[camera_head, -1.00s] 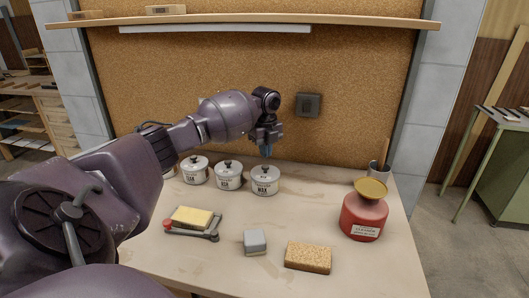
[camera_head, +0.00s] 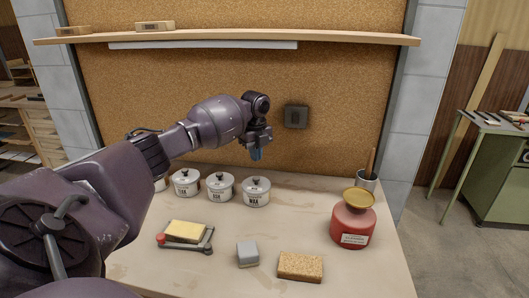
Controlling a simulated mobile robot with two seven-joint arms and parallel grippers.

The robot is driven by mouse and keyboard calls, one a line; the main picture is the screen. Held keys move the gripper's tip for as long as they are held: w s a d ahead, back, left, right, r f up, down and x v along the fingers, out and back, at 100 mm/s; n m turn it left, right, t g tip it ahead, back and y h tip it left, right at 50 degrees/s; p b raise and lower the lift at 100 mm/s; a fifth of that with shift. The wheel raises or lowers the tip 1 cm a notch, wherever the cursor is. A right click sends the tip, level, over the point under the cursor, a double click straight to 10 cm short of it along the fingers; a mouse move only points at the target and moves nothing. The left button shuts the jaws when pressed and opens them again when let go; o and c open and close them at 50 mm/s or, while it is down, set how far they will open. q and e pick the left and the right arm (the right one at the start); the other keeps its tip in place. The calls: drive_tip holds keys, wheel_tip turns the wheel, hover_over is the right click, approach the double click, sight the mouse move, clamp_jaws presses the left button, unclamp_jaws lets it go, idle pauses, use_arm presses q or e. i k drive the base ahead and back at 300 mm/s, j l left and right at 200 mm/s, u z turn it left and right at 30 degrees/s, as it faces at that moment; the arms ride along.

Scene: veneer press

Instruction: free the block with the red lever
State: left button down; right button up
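A pale yellow block (camera_head: 186,230) sits in a small dark metal press frame (camera_head: 207,243) at the left front of the bench. The lever's red knob (camera_head: 161,239) shows at the frame's left end. My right gripper is not in view.
Several lidded white canisters (camera_head: 256,192) stand in a row at the back. A grey block (camera_head: 247,254), a cork-like block (camera_head: 300,266) and a red container with a brass top (camera_head: 352,220) stand to the right. A shelf (camera_head: 330,40) runs above.

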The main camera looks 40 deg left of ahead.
sight(160, 237)
drive_tip(key=k, duration=1)
